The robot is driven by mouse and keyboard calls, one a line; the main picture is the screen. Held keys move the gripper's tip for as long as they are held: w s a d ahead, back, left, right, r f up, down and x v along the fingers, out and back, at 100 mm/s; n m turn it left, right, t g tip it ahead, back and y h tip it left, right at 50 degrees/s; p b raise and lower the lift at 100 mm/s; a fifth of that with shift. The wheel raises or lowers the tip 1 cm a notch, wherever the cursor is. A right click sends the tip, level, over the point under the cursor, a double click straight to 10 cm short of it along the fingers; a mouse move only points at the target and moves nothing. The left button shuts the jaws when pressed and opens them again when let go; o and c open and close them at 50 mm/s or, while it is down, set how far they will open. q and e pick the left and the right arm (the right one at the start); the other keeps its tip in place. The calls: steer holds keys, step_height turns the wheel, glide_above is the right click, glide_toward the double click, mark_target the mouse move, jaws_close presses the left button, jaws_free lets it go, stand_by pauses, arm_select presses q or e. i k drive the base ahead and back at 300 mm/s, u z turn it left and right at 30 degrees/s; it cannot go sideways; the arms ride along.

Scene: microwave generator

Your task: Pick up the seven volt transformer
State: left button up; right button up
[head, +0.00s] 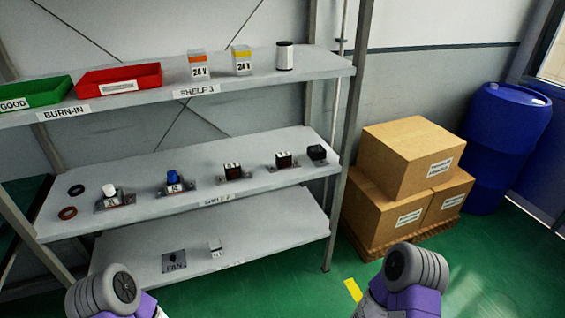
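No label reading seven volt can be made out. On the middle shelf (140,215), two small dark-brown parts with white tops, possibly transformers, stand on metal brackets, one at the centre (234,172) and one to its right (283,160). A black block (317,153) sits at the right end. Two white boxes marked 24 V, one with an orange band (198,66) and one with a yellow band (242,62), stand on the top shelf. Grey and purple parts of my two arms show at the bottom edge. Neither gripper is in view.
A white-topped part (110,194), a blue-topped part (174,184) and two rings share the middle shelf. Green (34,93) and red (118,79) bins and a black-and-white cylinder (285,56) are above. Cardboard boxes (405,155) and a blue drum (505,145) stand right.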

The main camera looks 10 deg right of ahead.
mark_target(284, 161)
steer(key=u, duration=0.35)
steer(key=i, duration=1.05)
steer(key=u, duration=0.05)
